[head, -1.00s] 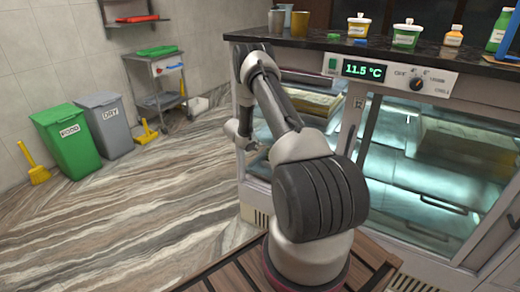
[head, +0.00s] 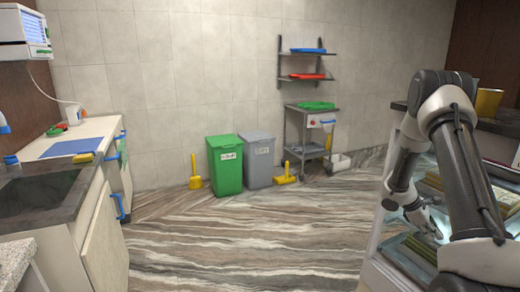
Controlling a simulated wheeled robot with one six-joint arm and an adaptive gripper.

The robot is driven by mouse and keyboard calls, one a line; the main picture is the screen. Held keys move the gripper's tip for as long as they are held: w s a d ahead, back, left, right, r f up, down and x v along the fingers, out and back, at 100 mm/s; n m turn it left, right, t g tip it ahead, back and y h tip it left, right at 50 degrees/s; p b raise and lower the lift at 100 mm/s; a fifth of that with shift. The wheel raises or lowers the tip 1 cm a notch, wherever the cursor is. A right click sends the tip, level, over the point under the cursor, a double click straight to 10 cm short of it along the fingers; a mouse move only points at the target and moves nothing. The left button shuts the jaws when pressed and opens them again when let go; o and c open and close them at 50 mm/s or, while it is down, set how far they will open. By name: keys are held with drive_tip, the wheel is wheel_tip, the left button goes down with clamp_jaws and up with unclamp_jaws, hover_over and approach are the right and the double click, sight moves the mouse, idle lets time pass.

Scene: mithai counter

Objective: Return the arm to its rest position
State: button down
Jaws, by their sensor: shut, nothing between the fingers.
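My arm stands at the right of the head view, in front of the glass-fronted counter (head: 374,235). Its upper links rise and bend over, then the forearm hangs down toward the lower left. My gripper (head: 434,232) is at the end of it, small and pointing downward, close to the counter's glass front. It looks shut and I see nothing held in it. Part of the arm is cut off by the lower right edge of the picture.
A green bin (head: 225,167) and a grey bin (head: 259,160) stand by the back wall, beside a metal trolley (head: 306,143). A white cabinet with a worktop (head: 107,195) is at the left. The striped floor (head: 240,240) between is clear.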

drive_tip(key=s+a+r+m+t+y, duration=0.3)
drive_tip(key=s+a+r+m+y, duration=0.1)
drive_tip(key=s+a+r, duration=0.9)
drive_tip(key=s+a+r+m+t+y, duration=0.3)
drive_tip(key=s+a+r+m, duration=0.3)
drive_tip(key=s+a+r, duration=0.8)
wheel_tip(320, 180, up, 7)
drive_tip(key=shift+a+f+t+y, duration=0.15)
drive_tip(key=shift+a+t+y, duration=0.3)
drive_tip(key=shift+t, duration=0.35)
drive_tip(key=shift+s, duration=0.1)
